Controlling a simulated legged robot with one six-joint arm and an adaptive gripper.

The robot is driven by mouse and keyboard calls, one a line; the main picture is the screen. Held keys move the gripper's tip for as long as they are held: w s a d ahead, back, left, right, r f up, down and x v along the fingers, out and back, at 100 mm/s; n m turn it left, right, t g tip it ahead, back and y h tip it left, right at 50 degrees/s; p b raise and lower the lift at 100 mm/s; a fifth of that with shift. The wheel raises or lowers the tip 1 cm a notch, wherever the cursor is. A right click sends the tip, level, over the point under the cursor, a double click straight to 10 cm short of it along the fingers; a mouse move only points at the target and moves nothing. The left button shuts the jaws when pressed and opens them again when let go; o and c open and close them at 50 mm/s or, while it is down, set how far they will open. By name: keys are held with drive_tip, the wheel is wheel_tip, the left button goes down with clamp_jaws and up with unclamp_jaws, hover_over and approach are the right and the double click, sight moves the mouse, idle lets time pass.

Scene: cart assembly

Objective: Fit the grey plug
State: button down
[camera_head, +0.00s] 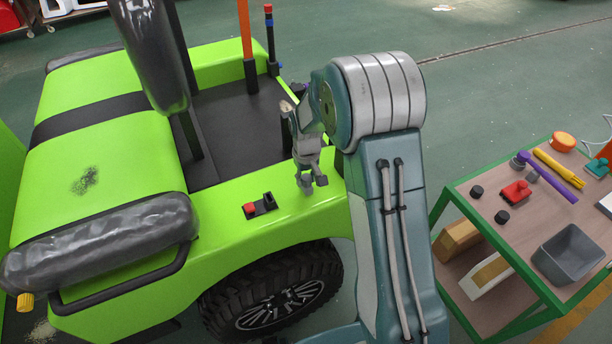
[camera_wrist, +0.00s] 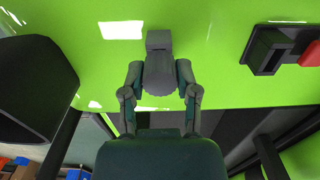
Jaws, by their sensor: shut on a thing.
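The grey plug (camera_wrist: 160,68) sits between my gripper's fingers (camera_wrist: 160,93) in the wrist view, with its squarer end pointing at the cart's green panel (camera_wrist: 225,75). My gripper is shut on it. In the head view my gripper (camera_head: 312,183) points down over the green side of the cart (camera_head: 228,220), and the plug is hard to make out there. I cannot tell whether the plug touches the panel. A black socket block (camera_head: 267,202) with a red piece (camera_head: 249,208) lies left of my gripper; it also shows in the wrist view (camera_wrist: 270,50).
A green-framed workbench (camera_head: 447,200) at right holds a grey bin (camera_head: 570,254), a red part (camera_head: 515,192), a purple rod (camera_head: 560,180) and other small parts. An orange pole (camera_head: 246,45) and a black seat post stand on the cart. The cart's black wheel (camera_head: 275,298) is below.

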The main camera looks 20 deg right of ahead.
drive_tip(key=shift+c, duration=1.3)
unclamp_jaws()
drive_tip(key=shift+r, duration=0.1)
wheel_tip(320, 180, up, 12)
drive_tip(key=shift+f, duration=0.2)
drive_tip(key=shift+r, duration=0.1)
drive_tip(key=s+r+t, duration=0.2)
drive_tip(key=s+r, duration=0.2)
drive_tip(key=s, duration=0.5)
drive_tip(key=s+r+m+t, duration=0.1)
drive_tip(key=s+r, duration=0.4)
drive_tip(key=s, duration=0.4)
drive_tip(key=s+r+m+t, duration=0.1)
drive_tip(key=s+r, duration=0.3)
drive_tip(key=s, duration=0.5)
drive_tip(key=shift+r+t, duration=0.2)
drive_tip(key=shift+t, duration=0.6)
